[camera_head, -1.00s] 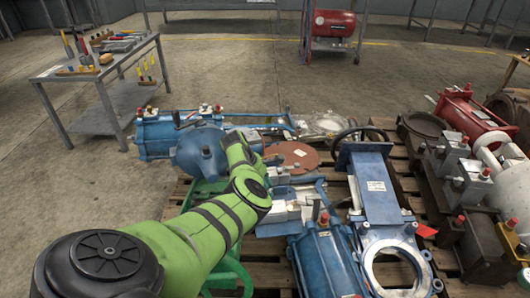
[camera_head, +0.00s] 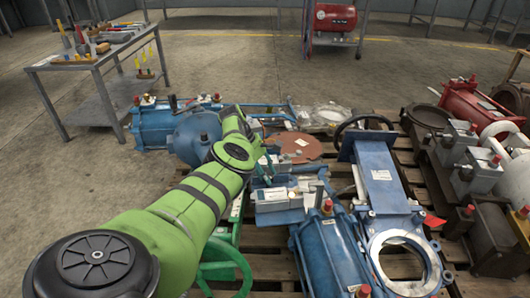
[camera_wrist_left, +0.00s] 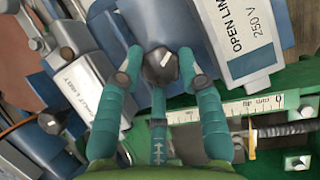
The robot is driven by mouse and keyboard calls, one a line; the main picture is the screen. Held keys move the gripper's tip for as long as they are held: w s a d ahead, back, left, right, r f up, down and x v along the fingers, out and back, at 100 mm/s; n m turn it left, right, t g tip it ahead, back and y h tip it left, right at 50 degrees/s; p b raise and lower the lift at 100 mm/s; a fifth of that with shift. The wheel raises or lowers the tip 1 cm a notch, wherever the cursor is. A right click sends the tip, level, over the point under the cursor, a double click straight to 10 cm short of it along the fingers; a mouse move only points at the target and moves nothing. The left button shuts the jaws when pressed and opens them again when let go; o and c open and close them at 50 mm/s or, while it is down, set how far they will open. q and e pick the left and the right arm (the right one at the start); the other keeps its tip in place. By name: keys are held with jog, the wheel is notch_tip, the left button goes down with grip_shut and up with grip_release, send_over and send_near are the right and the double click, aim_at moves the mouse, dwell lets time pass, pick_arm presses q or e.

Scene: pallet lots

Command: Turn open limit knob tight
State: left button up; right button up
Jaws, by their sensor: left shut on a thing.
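The open limit knob (camera_wrist_left: 161,66) is a small black knob with a white pointer mark, on the side of a grey-blue box (camera_wrist_left: 232,30) labelled "OPEN LIMIT 250 V". My left gripper (camera_wrist_left: 159,72) has teal fingers, shut on this knob with fingertips on both sides of it. In the head view my left gripper (camera_head: 268,168) is small, beside the pale switch boxes (camera_head: 277,197) on the pallet, and the knob cannot be made out there. A second black knob (camera_wrist_left: 52,122) sits by another box (camera_wrist_left: 82,86) with a partly readable "LIMIT" label. My right gripper is not in view.
A ruler strip (camera_wrist_left: 220,112) and a threaded rod (camera_wrist_left: 290,130) lie close to the fingers. Blue valve bodies (camera_head: 382,175), a rust-brown disc (camera_head: 294,146) and a green handwheel (camera_head: 228,262) crowd the pallet. A tool table (camera_head: 95,60) stands at back left on open floor.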

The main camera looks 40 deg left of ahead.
pick_arm(q)
jog(key=shift+w+d+r, duration=0.2)
jog(key=shift+w, duration=0.1)
jog(key=o, duration=1.1)
jog(key=shift+s, duration=0.1)
jog(key=shift+a, duration=0.1)
